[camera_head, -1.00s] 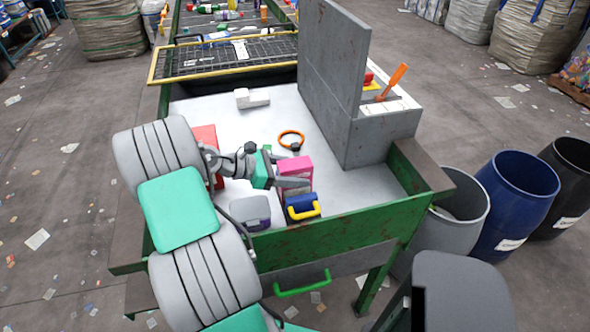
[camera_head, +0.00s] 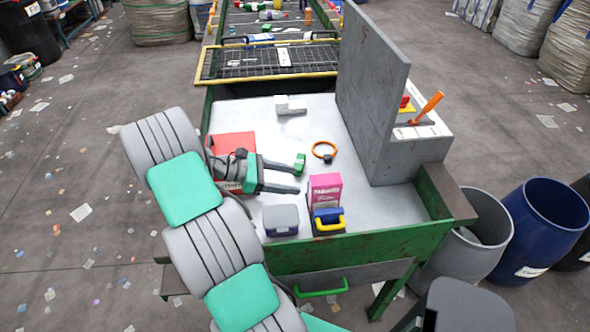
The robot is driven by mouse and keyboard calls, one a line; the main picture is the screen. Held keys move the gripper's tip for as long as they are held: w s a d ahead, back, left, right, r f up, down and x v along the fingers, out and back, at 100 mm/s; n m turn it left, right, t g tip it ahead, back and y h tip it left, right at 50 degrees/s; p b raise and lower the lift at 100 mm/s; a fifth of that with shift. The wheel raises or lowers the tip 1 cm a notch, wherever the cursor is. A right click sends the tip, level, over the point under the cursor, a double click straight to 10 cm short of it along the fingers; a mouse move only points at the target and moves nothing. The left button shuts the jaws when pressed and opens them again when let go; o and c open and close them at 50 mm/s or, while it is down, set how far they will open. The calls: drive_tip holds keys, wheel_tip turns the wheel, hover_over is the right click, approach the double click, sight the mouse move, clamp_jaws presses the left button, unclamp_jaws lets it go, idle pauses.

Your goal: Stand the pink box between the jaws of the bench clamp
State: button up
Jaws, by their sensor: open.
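The pink box (camera_head: 325,188) stands upright near the front edge of the metal worktop. A blue piece with a yellow handle (camera_head: 328,217) is directly in front of it and hides its foot. This blue piece looks like the bench clamp, but its jaws do not show clearly. I cannot tell whether the box is between them. My gripper (camera_head: 299,177) is open and empty. Its fingers point right, with the tips a little left of the pink box and apart from it.
A red box (camera_head: 234,142) lies partly hidden behind my gripper. A grey lidded container (camera_head: 281,220) is left of the blue piece. An orange ring (camera_head: 325,151) and a white stepped block (camera_head: 290,105) lie farther back. A tall grey panel (camera_head: 372,90) bounds the right side.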

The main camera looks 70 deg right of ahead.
drive_tip(key=w+a+r+m+t, duration=0.25)
drive_tip(key=w+a+t, duration=0.25)
drive_tip(key=w+a, duration=0.25)
drive_tip(key=w+a+r+m+t, duration=0.1)
drive_tip(key=w+a+r+t, duration=0.2)
drive_tip(key=w+a+t, duration=0.45)
drive_tip(key=a+r+m+t+y, duration=0.1)
drive_tip(key=a+r+t+y, duration=0.1)
drive_tip(key=a, duration=1.1)
drive_tip(key=a+r+m+t+y, duration=0.1)
drive_tip(key=a+r+y, duration=0.3)
drive_tip(key=a, duration=0.9)
drive_tip(key=shift+w+r+m+t+y, duration=0.35)
drive_tip(key=shift+r+y, duration=0.05)
drive_tip(key=shift+y, duration=0.1)
